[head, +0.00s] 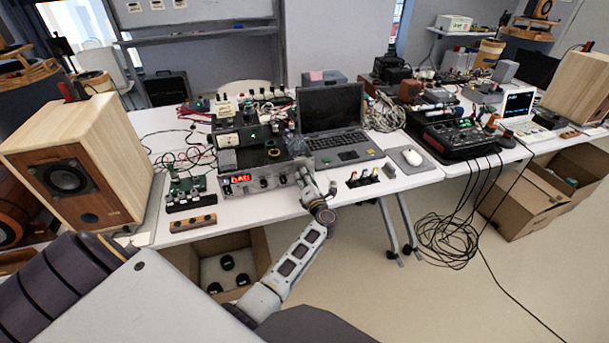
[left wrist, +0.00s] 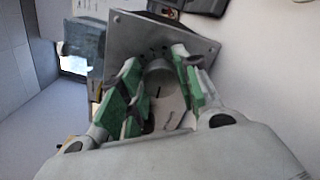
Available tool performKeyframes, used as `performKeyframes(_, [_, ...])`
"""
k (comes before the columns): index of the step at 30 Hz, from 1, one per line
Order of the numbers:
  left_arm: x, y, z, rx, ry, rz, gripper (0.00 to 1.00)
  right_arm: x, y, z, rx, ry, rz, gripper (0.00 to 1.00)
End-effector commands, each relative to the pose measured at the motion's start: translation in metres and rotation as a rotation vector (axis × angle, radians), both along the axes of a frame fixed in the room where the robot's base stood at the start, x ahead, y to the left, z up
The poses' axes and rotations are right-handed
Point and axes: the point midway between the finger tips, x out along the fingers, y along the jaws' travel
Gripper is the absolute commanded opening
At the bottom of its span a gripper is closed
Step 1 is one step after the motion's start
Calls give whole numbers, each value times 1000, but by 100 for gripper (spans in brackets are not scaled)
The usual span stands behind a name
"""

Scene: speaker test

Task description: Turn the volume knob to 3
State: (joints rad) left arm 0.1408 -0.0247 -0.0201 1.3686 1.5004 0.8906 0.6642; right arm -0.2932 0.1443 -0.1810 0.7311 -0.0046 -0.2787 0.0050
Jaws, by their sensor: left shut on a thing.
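The amplifier (head: 252,169) stands at the table's front edge, with a lit red display (head: 238,179) whose characters I cannot read surely. Small knobs (head: 265,183) sit on its front. My left gripper (head: 308,183) is at the right end of this front, and its fingers hide the knob there. In the left wrist view, the green-padded fingers of my left gripper (left wrist: 157,80) are on either side of a round grey knob (left wrist: 158,73) on a dark metal panel (left wrist: 172,38). They are shut on the knob. Its pointer and scale numbers are not readable. My right gripper is not in view.
A cardboard box (head: 258,240) is below the table. Cables (head: 450,240) hang at right.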

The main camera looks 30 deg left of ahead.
Motion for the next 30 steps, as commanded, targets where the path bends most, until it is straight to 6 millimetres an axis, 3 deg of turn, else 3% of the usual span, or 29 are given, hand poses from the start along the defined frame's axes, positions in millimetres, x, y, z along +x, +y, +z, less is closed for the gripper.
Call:
performKeyframes(9, [0, -1, 0, 110, 134, -1, 9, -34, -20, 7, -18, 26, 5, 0])
performKeyframes(30, [1, -3, -2, 394, 467, -5, 9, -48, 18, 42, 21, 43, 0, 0])
